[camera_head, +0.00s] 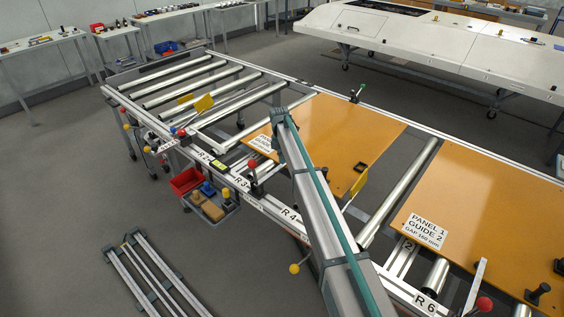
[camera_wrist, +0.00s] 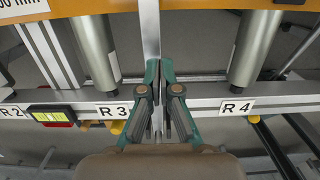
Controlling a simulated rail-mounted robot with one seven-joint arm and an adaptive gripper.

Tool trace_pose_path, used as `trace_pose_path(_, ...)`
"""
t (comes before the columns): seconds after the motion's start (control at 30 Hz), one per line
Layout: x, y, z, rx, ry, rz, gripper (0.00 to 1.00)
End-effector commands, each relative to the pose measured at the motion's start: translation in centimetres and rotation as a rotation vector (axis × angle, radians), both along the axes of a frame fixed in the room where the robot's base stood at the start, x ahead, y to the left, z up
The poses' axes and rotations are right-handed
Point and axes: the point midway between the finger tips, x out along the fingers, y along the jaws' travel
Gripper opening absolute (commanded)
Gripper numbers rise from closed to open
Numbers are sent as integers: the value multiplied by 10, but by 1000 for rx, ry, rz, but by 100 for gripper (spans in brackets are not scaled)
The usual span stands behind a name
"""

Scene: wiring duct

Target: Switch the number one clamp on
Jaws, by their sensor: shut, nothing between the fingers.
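My gripper (camera_wrist: 160,75) is shut and empty in the wrist view, its teal fingertips together over the front rail (camera_wrist: 200,103) between the labels R 3 (camera_wrist: 111,111) and R 4 (camera_wrist: 237,107). A pale upright bar (camera_wrist: 150,25) lies just beyond the fingertips; I cannot tell whether they touch it. In the head view, red-knobbed levers (camera_head: 251,165), (camera_head: 181,132) and (camera_head: 484,303) stand along the front rail. I cannot read a number one label on any clamp. My gripper is not distinguishable in the head view.
Orange panels (camera_head: 350,125) and (camera_head: 500,205) lie on the roller frame. Yellow plates (camera_head: 204,103) stand up near the rollers. A white bench (camera_head: 440,45) stands behind.

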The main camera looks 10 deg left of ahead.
Motion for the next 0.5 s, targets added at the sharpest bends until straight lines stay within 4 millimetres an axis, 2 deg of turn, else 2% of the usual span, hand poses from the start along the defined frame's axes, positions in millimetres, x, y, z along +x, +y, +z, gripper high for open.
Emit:
trace_pose_path(0.03, 0, 0, 17, 2, -3, -1, 0)
trace_pose_path(0.5, 32, -16, 92, 3, -5, -1, 0)
